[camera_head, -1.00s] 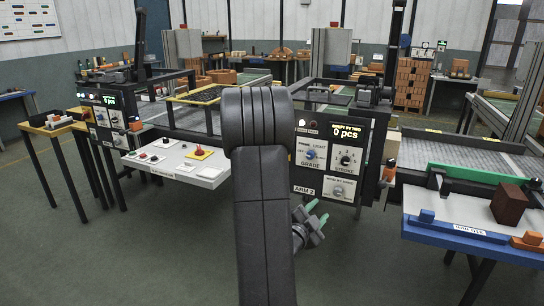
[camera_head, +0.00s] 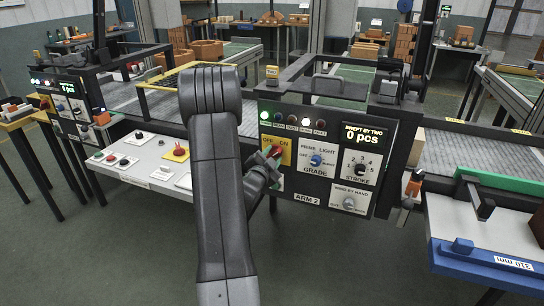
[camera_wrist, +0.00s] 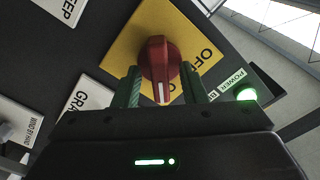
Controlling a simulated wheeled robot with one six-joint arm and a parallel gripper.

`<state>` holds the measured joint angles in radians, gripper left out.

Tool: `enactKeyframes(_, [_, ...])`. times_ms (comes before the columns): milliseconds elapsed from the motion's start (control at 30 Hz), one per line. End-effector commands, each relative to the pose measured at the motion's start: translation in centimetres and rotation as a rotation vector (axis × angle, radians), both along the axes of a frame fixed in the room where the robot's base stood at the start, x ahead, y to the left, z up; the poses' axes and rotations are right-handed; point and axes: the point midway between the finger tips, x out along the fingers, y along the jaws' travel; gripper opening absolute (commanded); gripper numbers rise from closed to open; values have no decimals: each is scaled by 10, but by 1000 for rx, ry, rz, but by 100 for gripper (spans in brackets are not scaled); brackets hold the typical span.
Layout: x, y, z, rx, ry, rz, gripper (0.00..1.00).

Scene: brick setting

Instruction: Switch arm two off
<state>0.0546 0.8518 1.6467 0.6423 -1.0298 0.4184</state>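The ARM 2 panel (camera_head: 318,180) is a dark box at the centre right in the head view. Its yellow OFF/ON plate (camera_head: 283,143) carries a red rotary knob (camera_head: 275,152). In the wrist view the knob (camera_wrist: 158,68) is close, with its white pointer mark towards the gripper body and the OFF label to its right; the ON label is hidden. My gripper (camera_wrist: 161,75) has its green fingers on either side of the knob, with narrow gaps showing, not visibly clamped. In the head view my gripper (camera_head: 270,164) is at the plate, partly hidden by my arm. The green POWER lamp (camera_wrist: 246,94) is lit.
Beside the switch are the GRADE dial (camera_head: 315,160), the STROKE dial (camera_head: 360,169) and a lower hand dial (camera_head: 349,203). A white control table (camera_head: 150,160) stands to the left. A blue-edged table (camera_head: 480,262) stands at the right.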

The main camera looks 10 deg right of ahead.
Motion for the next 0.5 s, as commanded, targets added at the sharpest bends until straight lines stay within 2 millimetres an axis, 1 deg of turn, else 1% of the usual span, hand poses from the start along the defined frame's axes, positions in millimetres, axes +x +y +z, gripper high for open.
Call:
enactKeyframes(200, [0, 0, 0, 0, 0, 0, 38])
enactKeyframes(400, [0, 0, 0, 0, 0, 0, 0])
enactKeyframes(500, [0, 0, 0, -1, 1, 0, 0])
